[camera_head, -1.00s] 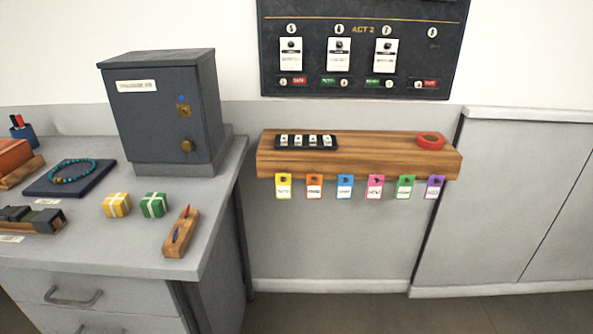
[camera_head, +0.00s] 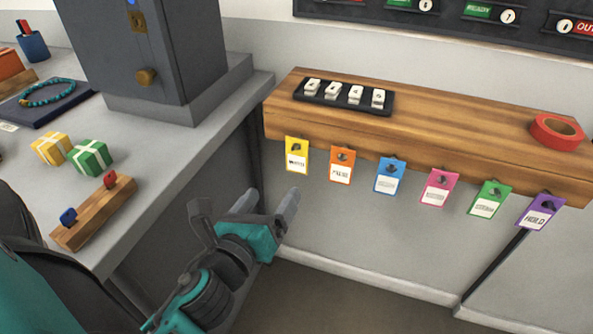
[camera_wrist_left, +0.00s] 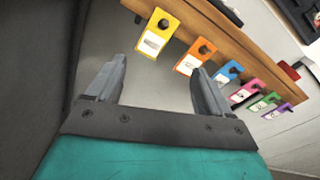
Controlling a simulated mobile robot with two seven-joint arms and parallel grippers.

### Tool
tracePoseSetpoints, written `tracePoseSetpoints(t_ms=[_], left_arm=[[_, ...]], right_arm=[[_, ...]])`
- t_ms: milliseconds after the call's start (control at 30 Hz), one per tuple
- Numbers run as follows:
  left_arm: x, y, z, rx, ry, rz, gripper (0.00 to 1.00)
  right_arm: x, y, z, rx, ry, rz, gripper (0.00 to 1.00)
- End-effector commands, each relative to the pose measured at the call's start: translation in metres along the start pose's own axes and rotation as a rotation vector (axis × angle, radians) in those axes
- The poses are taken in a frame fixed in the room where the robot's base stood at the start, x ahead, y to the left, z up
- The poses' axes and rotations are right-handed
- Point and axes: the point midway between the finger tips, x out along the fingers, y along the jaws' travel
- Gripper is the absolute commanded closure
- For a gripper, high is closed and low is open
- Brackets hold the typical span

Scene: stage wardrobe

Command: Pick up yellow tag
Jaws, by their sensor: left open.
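The yellow tag (camera_head: 297,155) hangs at the left end of a row of coloured tags on the front of a wooden shelf. It also shows in the left wrist view (camera_wrist_left: 155,38), beyond the gap between my fingers. My left gripper (camera_head: 270,203) is open and empty, below and a little left of the yellow tag, apart from it. In the left wrist view its two fingers (camera_wrist_left: 160,85) are spread wide. The orange tag (camera_head: 341,165) hangs just right of the yellow one. My right gripper is not in view.
The wooden shelf (camera_head: 425,150) carries a black strip with white pieces (camera_head: 345,96) and a red tape roll (camera_head: 557,131). Blue, pink, green and purple tags hang farther right. A grey counter (camera_head: 150,165) with small boxes stands at left. Space below the tags is free.

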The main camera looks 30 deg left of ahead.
Motion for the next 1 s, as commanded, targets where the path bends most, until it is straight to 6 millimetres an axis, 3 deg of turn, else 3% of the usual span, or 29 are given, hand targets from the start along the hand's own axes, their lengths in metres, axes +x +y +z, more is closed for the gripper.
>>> tracePoseSetpoints(t_ms=[100, 233, 700, 1000], left_arm=[[-0.001, 0.004, 0.008, 0.223, -0.052, 0.01, 0.19], [0.001, 0.004, 0.016, 0.34, -0.078, 0.018, 0.19], [0.065, 0.003, 0.023, 0.358, -0.083, 0.019, 0.19], [0.085, 0.003, 0.02, 0.355, -0.081, 0.019, 0.19]], right_arm=[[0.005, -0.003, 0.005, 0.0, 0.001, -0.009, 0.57], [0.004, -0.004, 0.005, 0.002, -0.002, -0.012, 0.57], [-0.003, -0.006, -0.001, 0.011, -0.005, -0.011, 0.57], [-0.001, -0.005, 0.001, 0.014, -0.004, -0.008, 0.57]])
